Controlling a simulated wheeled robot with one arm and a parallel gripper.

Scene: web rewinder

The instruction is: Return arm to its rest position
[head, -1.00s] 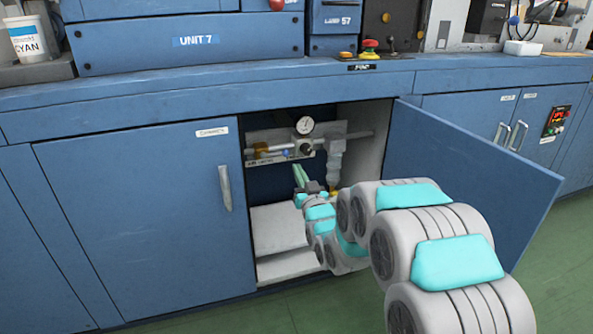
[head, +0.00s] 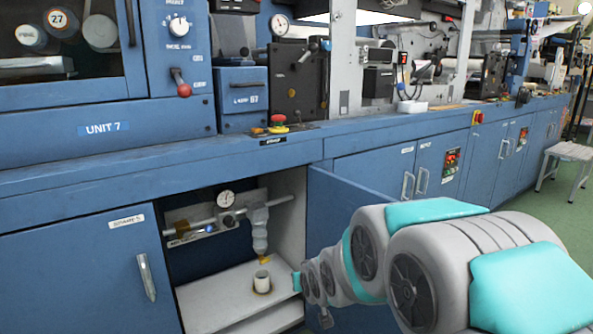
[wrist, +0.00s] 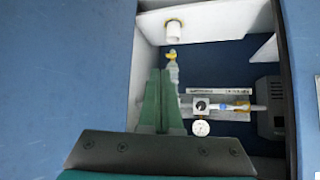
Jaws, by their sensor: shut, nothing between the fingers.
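My arm reaches in from the right in the head view, its far end beside the right side of the cabinet opening. The fingers of my gripper do not show clearly there. In the wrist view my gripper (wrist: 160,72) has its two green fingers together, with nothing between them. The fingers point toward the inside of the open cabinet. A small white cup (head: 262,284) stands upright on the cabinet shelf (head: 215,297), apart from the gripper. It also shows near the top of the wrist view (wrist: 173,32).
The open cabinet door (head: 338,197) stands partly behind my arm. Above the cup hangs a clear bowl (head: 260,228) with a yellow tip (head: 264,260). A pressure gauge (head: 226,199) sits on the pipe.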

